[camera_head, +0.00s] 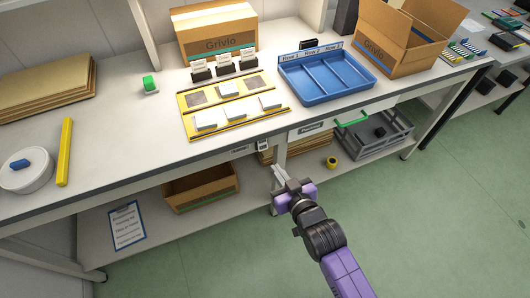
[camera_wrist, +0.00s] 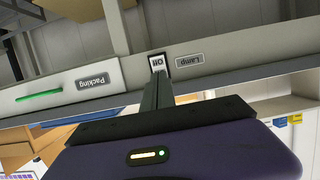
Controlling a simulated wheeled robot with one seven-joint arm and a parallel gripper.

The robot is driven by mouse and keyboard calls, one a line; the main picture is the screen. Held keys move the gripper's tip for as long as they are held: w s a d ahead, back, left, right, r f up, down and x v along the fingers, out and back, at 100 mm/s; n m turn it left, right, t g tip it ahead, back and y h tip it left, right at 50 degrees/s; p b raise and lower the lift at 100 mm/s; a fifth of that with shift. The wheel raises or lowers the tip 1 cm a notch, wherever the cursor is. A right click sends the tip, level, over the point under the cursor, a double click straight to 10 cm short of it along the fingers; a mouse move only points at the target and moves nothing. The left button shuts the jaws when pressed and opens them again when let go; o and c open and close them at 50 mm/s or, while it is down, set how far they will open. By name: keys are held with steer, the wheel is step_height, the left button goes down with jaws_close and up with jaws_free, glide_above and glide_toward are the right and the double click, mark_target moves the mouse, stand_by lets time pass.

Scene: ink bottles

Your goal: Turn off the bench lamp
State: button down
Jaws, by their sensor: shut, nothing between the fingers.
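The bench lamp's switch (camera_head: 263,145) is a small pale plate in a dark frame on the front edge of the workbench. In the wrist view the switch (camera_wrist: 157,63) sits beside a grey "Lamp" label (camera_wrist: 189,60), with the lettering upside down. My gripper (camera_head: 276,170) is shut and empty, just in front of and below the switch in the head view. In the wrist view my gripper's fingertips (camera_wrist: 158,76) overlap the switch's near edge. I cannot tell whether they touch it. The lamp itself is not clearly seen.
A drawer labelled "Packing" (camera_wrist: 70,90) with a green handle (camera_head: 352,119) is right of the switch in the head view. A cardboard box (camera_head: 202,190) and a grey crate (camera_head: 372,148) are on the lower shelf. The floor (camera_head: 440,200) in front is clear.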

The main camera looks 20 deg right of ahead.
mark_target(262, 148)
steer(key=x, duration=0.9)
steer(key=shift+r, duration=0.1)
steer(key=shift+w+f, duration=0.25)
steer(key=shift+w, duration=0.25)
steer(key=shift+w+f, duration=0.15)
steer(key=shift+f, duration=0.05)
steer(key=shift+r, duration=0.2)
steer(key=shift+r+p, duration=0.6)
steer(key=shift+r, duration=0.2)
